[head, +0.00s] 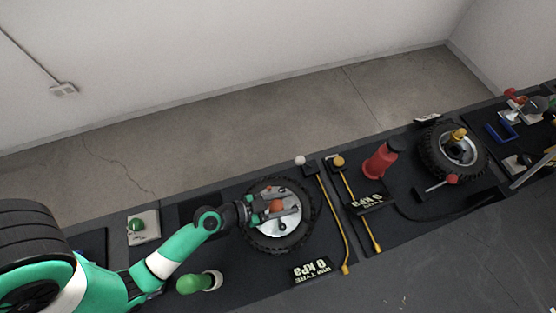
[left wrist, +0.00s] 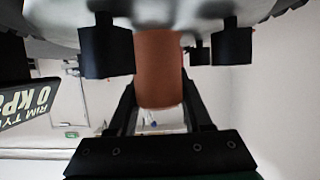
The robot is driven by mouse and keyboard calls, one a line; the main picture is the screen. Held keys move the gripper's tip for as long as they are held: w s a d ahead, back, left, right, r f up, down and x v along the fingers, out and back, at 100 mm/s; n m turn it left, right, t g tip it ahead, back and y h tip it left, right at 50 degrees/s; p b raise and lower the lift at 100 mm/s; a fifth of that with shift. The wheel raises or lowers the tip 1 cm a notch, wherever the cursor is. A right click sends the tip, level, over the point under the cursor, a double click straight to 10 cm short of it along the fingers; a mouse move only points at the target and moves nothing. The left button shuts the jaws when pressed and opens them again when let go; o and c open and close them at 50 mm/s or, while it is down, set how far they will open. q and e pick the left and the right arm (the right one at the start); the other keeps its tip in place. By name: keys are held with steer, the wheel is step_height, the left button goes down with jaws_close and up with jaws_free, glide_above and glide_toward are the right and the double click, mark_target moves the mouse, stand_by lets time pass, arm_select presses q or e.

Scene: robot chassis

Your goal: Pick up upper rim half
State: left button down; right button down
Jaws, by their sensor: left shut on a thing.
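The upper rim half appears to be the silver disc (head: 284,226) inside the black tyre (head: 258,236), with an orange knob (head: 277,205) on it. In the left wrist view the rim's silver surface (left wrist: 185,12) spans the top edge, with black blocks on it. My left gripper (head: 268,207) is shut on the orange knob, which shows as an orange cylinder (left wrist: 158,65) between the fingers in the left wrist view. The gripper covers part of the rim, and I cannot tell whether the rim is raised off the tyre. My right gripper is not in view.
A red bottle-like object (head: 380,162) and a second tyre (head: 438,170) stand further right. The floor behind is clear.

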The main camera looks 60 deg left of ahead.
mark_target(285, 207)
arm_select(q)
steer(key=shift+r, duration=0.1)
step_height(285, 207, up, 10)
steer(key=p, duration=0.4)
